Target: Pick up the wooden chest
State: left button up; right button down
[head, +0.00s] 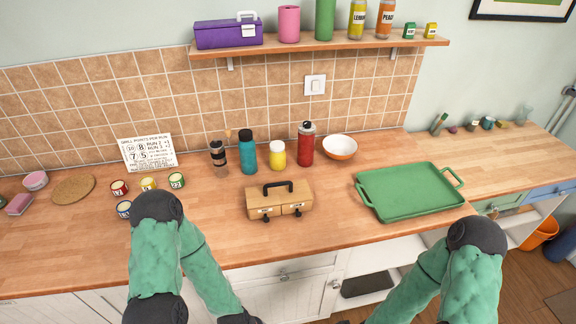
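The wooden chest (279,199) is a small light-brown box with a black handle on top and dark latches on its front. It sits upright on the wooden counter (330,228), near the front edge and about the middle of the head view. Nothing touches it from above. Both of my arms show only as green-sleeved links with black joints at the bottom of the view, in front of the counter. Both grippers are out of frame, so their fingers are hidden.
Behind the chest stand a teal bottle (248,152), a yellow jar (277,155), a red bottle (306,145) and a bowl (340,148). A green tray (410,192) lies to the right. Small cans (148,184) stand left. Bare counter surrounds the chest.

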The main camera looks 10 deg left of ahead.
aim_at(287, 192)
jog(key=l+u, duration=0.1)
jog(key=u, duration=2.1)
jog(key=k+l+u, duration=0.5)
jog(key=k+l, duration=0.45)
jog(key=l, duration=0.15)
